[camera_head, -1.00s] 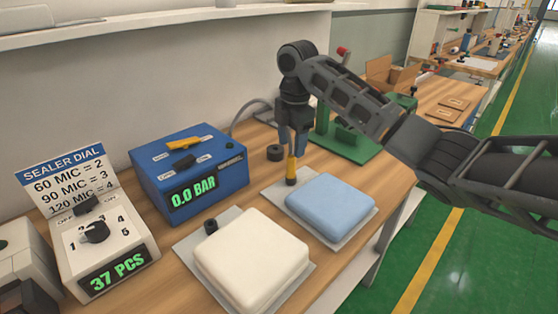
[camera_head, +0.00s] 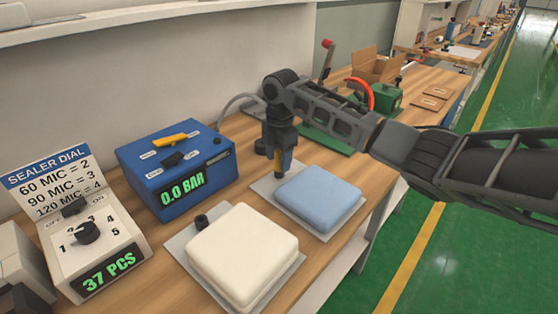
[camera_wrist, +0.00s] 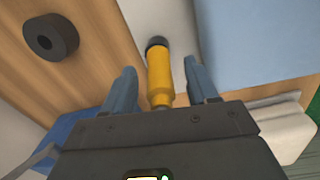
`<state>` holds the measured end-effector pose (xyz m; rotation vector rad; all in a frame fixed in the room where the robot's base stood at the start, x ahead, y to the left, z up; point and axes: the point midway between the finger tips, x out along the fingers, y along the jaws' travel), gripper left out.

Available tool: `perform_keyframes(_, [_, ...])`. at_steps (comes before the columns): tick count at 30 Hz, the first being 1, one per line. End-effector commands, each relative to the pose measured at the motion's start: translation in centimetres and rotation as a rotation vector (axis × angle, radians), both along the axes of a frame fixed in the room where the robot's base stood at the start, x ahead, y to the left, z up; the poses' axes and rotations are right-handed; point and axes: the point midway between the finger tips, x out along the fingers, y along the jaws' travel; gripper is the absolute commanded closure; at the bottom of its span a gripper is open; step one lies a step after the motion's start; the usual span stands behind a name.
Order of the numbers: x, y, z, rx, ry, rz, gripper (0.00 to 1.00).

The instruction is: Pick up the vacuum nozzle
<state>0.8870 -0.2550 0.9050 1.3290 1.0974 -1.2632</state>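The vacuum nozzle (camera_wrist: 160,78) is a yellow cylinder with a dark tip. In the wrist view it lies between the two blue fingers of my gripper (camera_wrist: 164,72), with a gap visible on each side. In the head view my gripper (camera_head: 281,159) points down around the nozzle (camera_head: 287,162), which is partly hidden by the fingers. The nozzle stands on a grey sheet (camera_head: 263,187) behind the blue mattress (camera_head: 319,197). My gripper is open, with the fingers on either side of the nozzle.
A black ring (camera_wrist: 50,37) lies beside the nozzle on the wooden table. The blue pressure box (camera_head: 180,172) reads 0.0 BAR. The white mattress (camera_head: 243,252) has a small black fitting (camera_head: 201,221) beside it. A green press (camera_head: 330,135) stands behind my arm.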

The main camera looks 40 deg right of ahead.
Motion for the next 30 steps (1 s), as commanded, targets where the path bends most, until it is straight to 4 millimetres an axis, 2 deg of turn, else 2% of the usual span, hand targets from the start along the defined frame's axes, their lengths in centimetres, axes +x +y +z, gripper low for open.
perform_keyframes(2, [0.0, 0.01, 0.01, 0.0, 0.0, 0.0, 0.5])
perform_keyframes(18, [-0.02, 0.02, 0.02, 0.001, 0.001, 0.0, 1.0])
perform_keyframes(30, [0.02, 0.03, 0.71, 0.001, 0.0, 0.0, 1.0])
